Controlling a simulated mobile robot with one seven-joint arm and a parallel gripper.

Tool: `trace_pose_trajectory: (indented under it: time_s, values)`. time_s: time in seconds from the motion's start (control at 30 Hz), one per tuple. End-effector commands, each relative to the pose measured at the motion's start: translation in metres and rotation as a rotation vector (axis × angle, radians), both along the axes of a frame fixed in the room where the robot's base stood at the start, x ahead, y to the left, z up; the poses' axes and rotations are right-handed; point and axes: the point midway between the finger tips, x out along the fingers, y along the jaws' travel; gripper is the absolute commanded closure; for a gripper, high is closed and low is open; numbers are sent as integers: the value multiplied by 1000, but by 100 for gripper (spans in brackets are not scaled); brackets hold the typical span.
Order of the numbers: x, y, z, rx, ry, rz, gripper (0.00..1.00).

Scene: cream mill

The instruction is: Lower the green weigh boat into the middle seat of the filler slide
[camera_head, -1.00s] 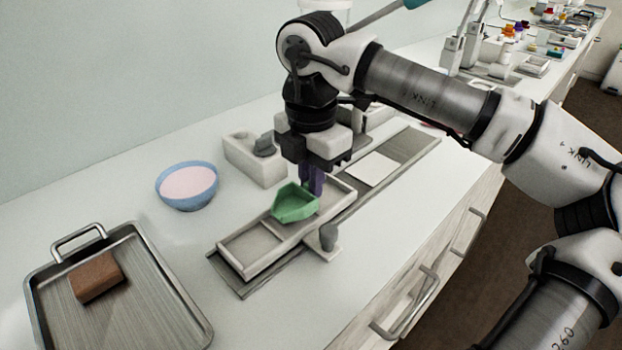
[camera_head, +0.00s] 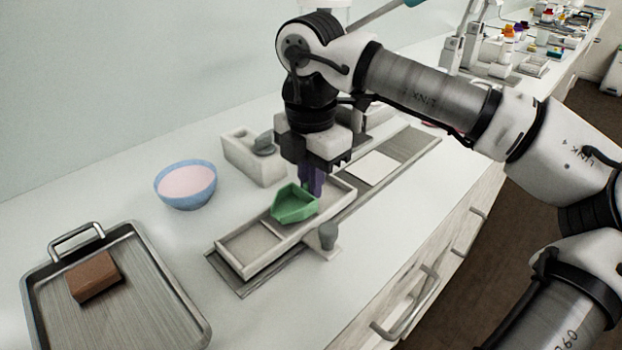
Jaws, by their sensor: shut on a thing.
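The green weigh boat (camera_head: 294,204) is a shallow open dish, seen over the middle part of the filler slide (camera_head: 245,277). My gripper (camera_head: 313,186) points down and is shut on the boat's far right edge. The slide is a long pale frame with a grey floor and dividers, lying on a grey track. Its near left seat (camera_head: 250,246) is empty. The boat hides most of the middle seat, and my gripper hides part of the far one. I cannot tell whether the boat touches the seat floor.
A grey knob (camera_head: 327,236) stands at the slide's near side. A blue bowl of pale pink contents (camera_head: 186,184) and a white block with a grey piece (camera_head: 252,158) stand behind. A metal tray (camera_head: 150,300) holding a brown block (camera_head: 94,276) is at left. A white square (camera_head: 371,168) lies on the track.

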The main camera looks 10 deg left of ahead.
Motion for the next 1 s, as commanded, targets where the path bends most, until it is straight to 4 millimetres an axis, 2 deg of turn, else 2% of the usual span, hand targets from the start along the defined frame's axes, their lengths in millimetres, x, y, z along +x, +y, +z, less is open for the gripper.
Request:
trace_pose_trajectory:
  time_s: [0.6, 1.0]
  values:
    - [0, 0, -12, -1, -1, 0, 100]
    - [0, 0, -12, 0, 0, 0, 100]
